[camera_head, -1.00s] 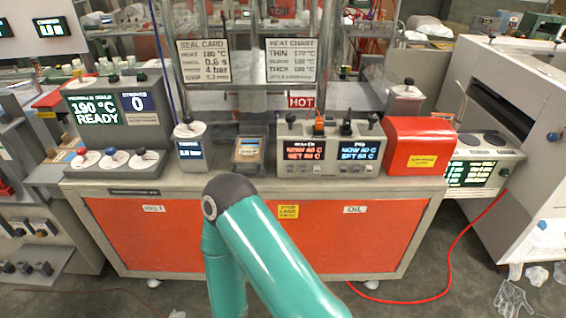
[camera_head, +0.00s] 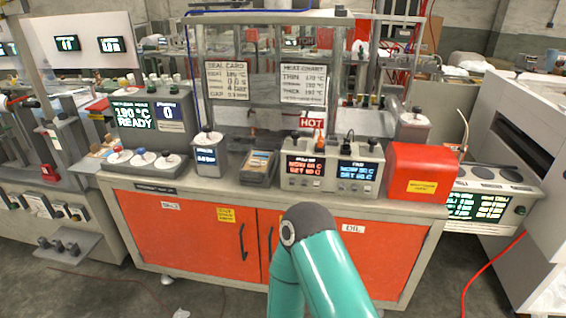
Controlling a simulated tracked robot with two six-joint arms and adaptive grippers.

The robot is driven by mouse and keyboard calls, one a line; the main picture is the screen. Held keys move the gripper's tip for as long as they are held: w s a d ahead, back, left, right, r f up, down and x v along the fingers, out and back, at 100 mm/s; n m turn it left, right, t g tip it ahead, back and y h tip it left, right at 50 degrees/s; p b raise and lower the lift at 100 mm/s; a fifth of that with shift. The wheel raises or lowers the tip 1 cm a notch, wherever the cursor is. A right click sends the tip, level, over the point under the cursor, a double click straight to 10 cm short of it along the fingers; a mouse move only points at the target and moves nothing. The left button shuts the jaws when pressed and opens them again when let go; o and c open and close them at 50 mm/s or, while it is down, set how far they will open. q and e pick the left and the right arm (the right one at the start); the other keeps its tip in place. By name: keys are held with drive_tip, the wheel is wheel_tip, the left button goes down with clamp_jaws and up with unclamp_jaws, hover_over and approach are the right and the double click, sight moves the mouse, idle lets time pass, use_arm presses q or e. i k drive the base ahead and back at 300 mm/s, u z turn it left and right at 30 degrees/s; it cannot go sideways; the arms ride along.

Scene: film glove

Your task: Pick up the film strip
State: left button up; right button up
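I cannot make out a film strip for certain. A small dark tray (camera_head: 259,168) on the bench top holds flat tan and bluish pieces, too small to identify. Crumpled clear film (camera_head: 553,292) lies on the floor at the far lower right. A teal link of one of my arms rises from the bottom edge in front of the bench. Neither of my grippers is in view.
The orange-fronted bench (camera_head: 200,232) spans the middle. On it stand a control box (camera_head: 152,125) reading 190 °C, a grey canister (camera_head: 209,155), a two-display heater unit (camera_head: 330,165) and a red box (camera_head: 422,172). A HOT sign (camera_head: 312,120) hangs behind. A red hose (camera_head: 478,272) trails on the right.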

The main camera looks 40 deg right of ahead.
sight(257, 161)
drive_tip(key=z, duration=0.65)
drive_tip(key=i, duration=1)
